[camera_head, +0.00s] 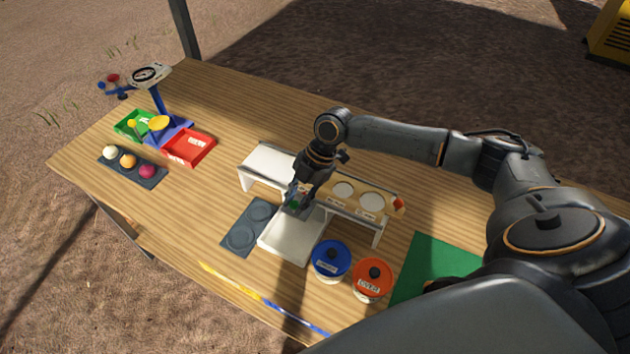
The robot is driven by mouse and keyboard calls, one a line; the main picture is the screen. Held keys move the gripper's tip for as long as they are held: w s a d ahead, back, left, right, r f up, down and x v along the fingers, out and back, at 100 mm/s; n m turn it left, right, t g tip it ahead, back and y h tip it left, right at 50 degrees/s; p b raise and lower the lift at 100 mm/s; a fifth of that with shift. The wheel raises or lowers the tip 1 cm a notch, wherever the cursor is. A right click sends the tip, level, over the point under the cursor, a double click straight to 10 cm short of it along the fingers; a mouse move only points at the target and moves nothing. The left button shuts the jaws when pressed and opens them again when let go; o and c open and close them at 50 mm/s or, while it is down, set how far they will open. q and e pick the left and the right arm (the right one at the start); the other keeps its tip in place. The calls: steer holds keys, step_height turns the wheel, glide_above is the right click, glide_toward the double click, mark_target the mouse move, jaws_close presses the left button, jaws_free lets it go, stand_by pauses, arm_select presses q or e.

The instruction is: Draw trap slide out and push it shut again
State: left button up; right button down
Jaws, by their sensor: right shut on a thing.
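The trap slide looks to be the pale flat tray (291,240), which sticks out toward the front from under a raised bench (372,219) on the wooden table. My right gripper (298,204) points down at the tray's back left part, by the bench's front edge. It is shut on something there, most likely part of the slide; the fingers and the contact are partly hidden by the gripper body. My left gripper is not in view.
A blue-lidded jar (331,258) and an orange-lidded jar (372,277) stand close right of the tray. A dark pad (250,226) lies left of it. A green mat (437,262) lies right. A red bin (189,147) and a green bin (133,124) are far left.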

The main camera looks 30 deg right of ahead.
mark_target(303, 192)
steer(key=shift+w+d+f+b, duration=0.1)
steer(key=shift+w+d+b, duration=0.2)
steer(key=shift+d, duration=0.35)
steer(key=shift+w+d+b, duration=0.15)
steer(key=shift+w+d, duration=0.2)
steer(key=shift+d, duration=0.3)
steer(key=c, duration=1.1)
jaws_free()
steer(key=shift+o, duration=0.2)
steer(key=shift+w, duration=0.1)
step_height(303, 192, up, 6)
steer(key=p, duration=0.5)
